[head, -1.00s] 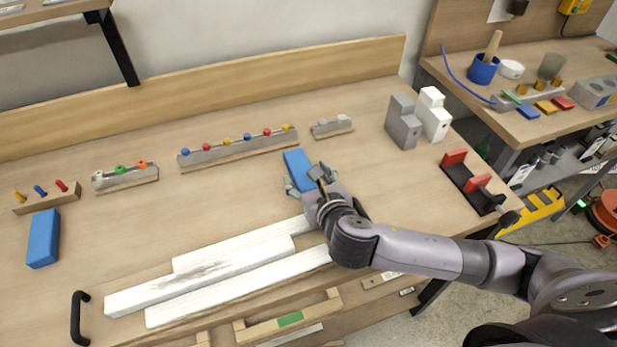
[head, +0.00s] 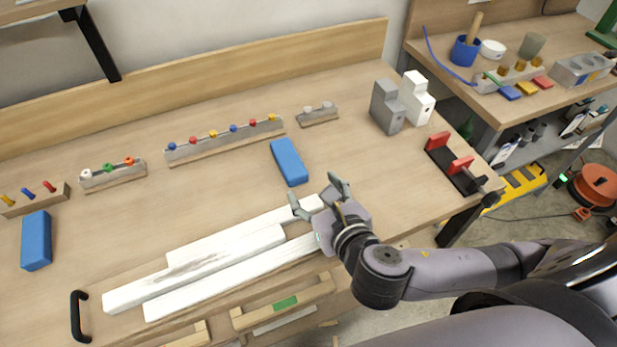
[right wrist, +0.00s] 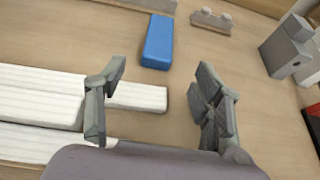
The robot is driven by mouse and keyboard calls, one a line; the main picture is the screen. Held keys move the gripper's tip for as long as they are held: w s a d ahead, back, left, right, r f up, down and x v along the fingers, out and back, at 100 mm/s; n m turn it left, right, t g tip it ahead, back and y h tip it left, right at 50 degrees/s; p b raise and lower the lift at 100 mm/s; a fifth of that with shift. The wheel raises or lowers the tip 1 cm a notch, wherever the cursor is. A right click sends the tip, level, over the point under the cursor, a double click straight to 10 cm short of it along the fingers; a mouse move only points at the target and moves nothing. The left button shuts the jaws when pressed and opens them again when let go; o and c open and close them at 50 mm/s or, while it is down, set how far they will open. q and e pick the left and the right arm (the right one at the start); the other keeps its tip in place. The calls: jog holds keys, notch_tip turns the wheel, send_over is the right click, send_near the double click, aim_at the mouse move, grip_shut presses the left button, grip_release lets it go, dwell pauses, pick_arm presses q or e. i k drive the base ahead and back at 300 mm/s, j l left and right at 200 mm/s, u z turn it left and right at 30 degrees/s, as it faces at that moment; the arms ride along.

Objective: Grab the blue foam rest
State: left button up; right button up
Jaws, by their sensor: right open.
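A blue foam rest (head: 289,162) lies on the workbench near the middle, in front of the small grey rack. It also shows in the right wrist view (right wrist: 157,42), beyond the fingers. A second blue foam rest (head: 36,240) lies at the left of the bench. My right gripper (head: 319,192) is open and empty, just in front of the middle rest and apart from it. In the right wrist view its fingers (right wrist: 160,100) are spread wide, with bench and a white strip's end between them. My left gripper is not in view.
White strips (head: 215,255) lie in front, their right ends beside my right gripper. Racks with coloured pegs (head: 225,141) line the back. Grey and white blocks (head: 387,106) and a red-jawed clamp (head: 452,164) stand to the right. Bare bench surrounds the middle rest.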

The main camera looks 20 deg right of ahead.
aim_at(36, 242)
jog(key=u, duration=1.25)
jog(key=k+j, duration=0.4)
